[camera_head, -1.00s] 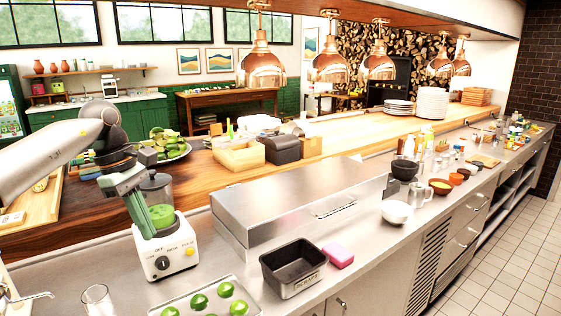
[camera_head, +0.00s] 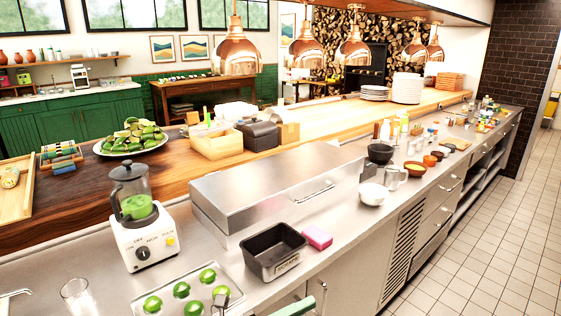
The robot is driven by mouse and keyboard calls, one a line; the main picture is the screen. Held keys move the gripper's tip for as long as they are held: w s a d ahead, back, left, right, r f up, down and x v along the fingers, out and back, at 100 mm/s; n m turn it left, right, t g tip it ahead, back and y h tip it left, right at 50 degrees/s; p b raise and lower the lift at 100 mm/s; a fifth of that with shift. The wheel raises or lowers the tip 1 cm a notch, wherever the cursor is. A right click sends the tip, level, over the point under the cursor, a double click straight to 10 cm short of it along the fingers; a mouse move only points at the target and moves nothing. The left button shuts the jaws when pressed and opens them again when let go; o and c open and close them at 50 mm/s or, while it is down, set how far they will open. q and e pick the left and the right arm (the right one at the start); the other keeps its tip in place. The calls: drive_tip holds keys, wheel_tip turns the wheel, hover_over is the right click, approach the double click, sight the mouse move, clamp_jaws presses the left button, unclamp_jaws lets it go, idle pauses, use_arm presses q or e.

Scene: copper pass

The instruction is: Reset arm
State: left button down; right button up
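My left gripper (camera_head: 272,294) is only partly in view at the bottom edge. Two finger parts show, wide apart, with a green link on the right one; nothing shows between them but the counter and the tray corner. The palm and most of the arm are out of the picture. A white blender (camera_head: 143,236) with a dark lid and green contents stands upright on the steel counter at the left, clear of the gripper. My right gripper is not in view.
A metal tray (camera_head: 236,293) of limes lies just behind the gripper, beside a glass (camera_head: 77,294). A black pan (camera_head: 274,251) and pink sponge (camera_head: 317,237) stand behind. A steel box (camera_head: 272,193) fills mid-counter. Copper lamps (camera_head: 237,54) hang above.

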use_arm(q)
drive_tip(key=s+a+f+n+t+y, duration=0.25)
drive_tip(key=a+f+n+y, duration=0.25)
drive_tip(key=f+n, duration=0.3)
drive_tip(key=s+a+f+n+t+y, duration=0.1)
drive_tip(key=s+a+f+n+y, duration=0.4)
drive_tip(key=n, duration=0.5)
drive_tip(key=s+a+f+n+t+y, duration=0.1)
drive_tip(key=s+a+f+n+y, duration=0.2)
drive_tip(key=a+f+n+y, duration=0.45)
drive_tip(key=s+a+f+n+g, duration=0.3)
drive_tip(key=s+f+n, duration=0.3)
drive_tip(key=s, duration=0.3)
drive_tip(key=shift+f, duration=0.7)
drive_tip(key=shift+h, duration=0.35)
